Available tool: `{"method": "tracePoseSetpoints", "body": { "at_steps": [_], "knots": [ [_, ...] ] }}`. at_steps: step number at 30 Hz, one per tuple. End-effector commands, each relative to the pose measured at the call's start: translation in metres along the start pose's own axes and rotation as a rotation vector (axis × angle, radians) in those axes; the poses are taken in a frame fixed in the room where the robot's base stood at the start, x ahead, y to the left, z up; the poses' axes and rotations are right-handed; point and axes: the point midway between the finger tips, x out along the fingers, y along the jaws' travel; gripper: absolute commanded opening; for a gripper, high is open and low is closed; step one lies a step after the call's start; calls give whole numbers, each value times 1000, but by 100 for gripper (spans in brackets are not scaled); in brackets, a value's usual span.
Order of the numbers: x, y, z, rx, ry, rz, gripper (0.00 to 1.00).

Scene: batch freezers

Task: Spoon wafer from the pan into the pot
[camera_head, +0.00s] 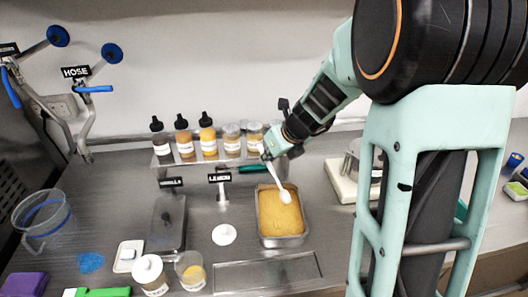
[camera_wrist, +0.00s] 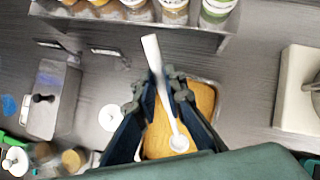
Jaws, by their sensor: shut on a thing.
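My gripper (camera_head: 270,148) is shut on the white spoon (camera_head: 275,177), holding it by the handle. In the wrist view my gripper (camera_wrist: 162,88) has its fingers around the handle of the spoon (camera_wrist: 180,143). The metal pan (camera_head: 284,241) holds orange-yellow crumbly wafer (camera_head: 282,218). The spoon slants down with its bowl over the wafer; I cannot tell whether it touches the wafer or carries any. The metal pot (camera_head: 352,162) stands to the right, partly hidden by my arm. Its edge shows at the right of the wrist view (camera_wrist: 316,88).
The pot stands on a white base (camera_head: 342,186). Several bottles and jars (camera_head: 208,138) fill a metal rack behind the pan. A lidded tray (camera_head: 166,222), a white disc (camera_head: 224,234) and jars (camera_head: 190,271) stand left. The counter between pan and pot looks clear.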

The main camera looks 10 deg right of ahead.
Motion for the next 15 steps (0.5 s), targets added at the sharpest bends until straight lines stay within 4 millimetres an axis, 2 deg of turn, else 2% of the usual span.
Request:
{"method": "tracePoseSetpoints", "body": {
  "at_steps": [15],
  "knots": [
    [28, 0, -13, 1, -1, 0, 0]
  ]
}}
